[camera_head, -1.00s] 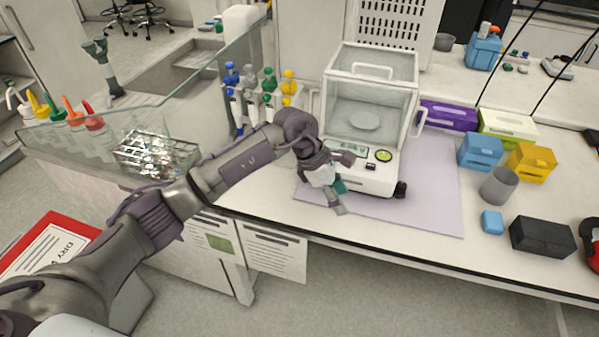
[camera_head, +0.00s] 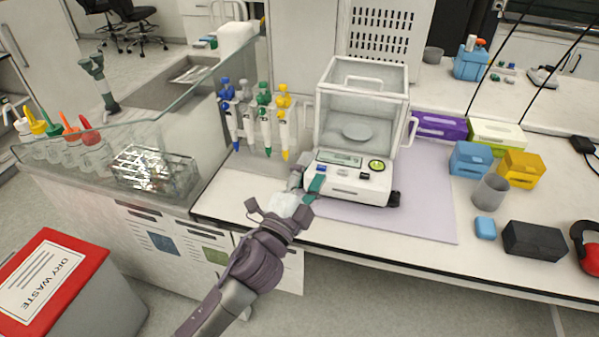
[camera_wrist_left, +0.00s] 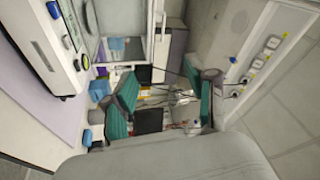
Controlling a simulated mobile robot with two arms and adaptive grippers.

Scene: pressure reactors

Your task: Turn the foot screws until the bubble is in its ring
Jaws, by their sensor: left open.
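The white balance (camera_head: 350,185) with its glass draft shield stands on a lilac mat. A round green level (camera_head: 376,164) is set in its front panel at the right; the bubble is too small to place. A black foot screw (camera_head: 394,198) shows at the front right corner. The front left foot is hidden behind my gripper. My left gripper (camera_head: 284,198) is open and empty at the balance's front left corner, its teal-padded finger overlapping that corner. In the left wrist view, the gripper (camera_wrist_left: 166,90) has its fingers apart with nothing between, and the balance (camera_wrist_left: 40,45) lies at upper left.
Blue (camera_head: 472,158) and yellow boxes, a grey cup (camera_head: 491,190) and a black box (camera_head: 535,240) lie to the right. The mat (camera_head: 430,215) right of the balance is clear.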

